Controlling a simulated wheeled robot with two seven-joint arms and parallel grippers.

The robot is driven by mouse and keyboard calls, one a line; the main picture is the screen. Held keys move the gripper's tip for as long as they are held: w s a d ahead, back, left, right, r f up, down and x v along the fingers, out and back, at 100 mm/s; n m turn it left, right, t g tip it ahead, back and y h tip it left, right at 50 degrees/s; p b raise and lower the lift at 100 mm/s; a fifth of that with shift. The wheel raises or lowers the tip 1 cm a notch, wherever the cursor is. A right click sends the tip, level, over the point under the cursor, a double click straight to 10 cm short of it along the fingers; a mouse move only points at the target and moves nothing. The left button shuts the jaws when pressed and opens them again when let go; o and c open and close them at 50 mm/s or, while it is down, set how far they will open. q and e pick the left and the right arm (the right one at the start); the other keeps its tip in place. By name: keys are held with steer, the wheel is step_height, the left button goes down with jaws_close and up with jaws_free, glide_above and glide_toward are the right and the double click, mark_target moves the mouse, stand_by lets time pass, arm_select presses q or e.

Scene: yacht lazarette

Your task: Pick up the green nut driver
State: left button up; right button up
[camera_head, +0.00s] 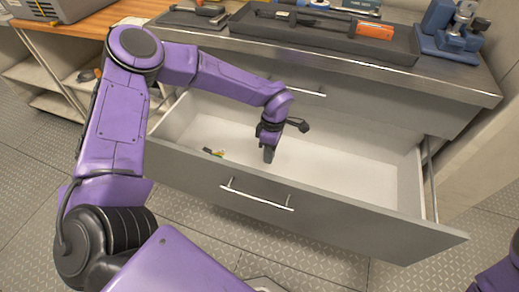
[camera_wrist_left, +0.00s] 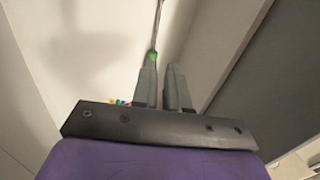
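My left gripper (camera_head: 268,154) points down into the open drawer, its dark fingers low near the drawer floor. In the left wrist view its two grey fingers (camera_wrist_left: 162,67) stand close together with a narrow gap and nothing clearly between them. The nut driver shows there as a small green piece (camera_wrist_left: 152,56) at the tip of the left-hand finger, with a thin metal shaft running up from it; the finger hides the rest. I cannot tell if they touch. In the head view I cannot make out the green driver near the fingers. My right gripper is out of view.
The drawer (camera_head: 350,180) has a pale floor and a grey front with a bar handle. Small coloured items (camera_head: 213,152) lie at its left; coloured bits also show in the wrist view (camera_wrist_left: 120,102). A tool tray (camera_head: 330,38) and blue vise (camera_head: 452,32) stand on the counter above.

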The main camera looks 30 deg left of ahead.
arm_select(q)
steer(key=f+b, duration=0.1)
steer(key=f, duration=0.4)
steer(key=s+f+b, duration=0.1)
steer(key=f+b, duration=0.1)
steer(key=f, duration=0.3)
steer(key=s+f+b, duration=0.1)
steer(key=f, duration=0.4)
steer(key=shift+s+f+b, duration=0.1)
steer(key=shift+f+b, duration=0.1)
steer(key=shift+b, duration=0.2)
jaws_close()
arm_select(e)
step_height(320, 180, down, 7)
arm_select(q)
steer(key=shift+r, duration=0.1)
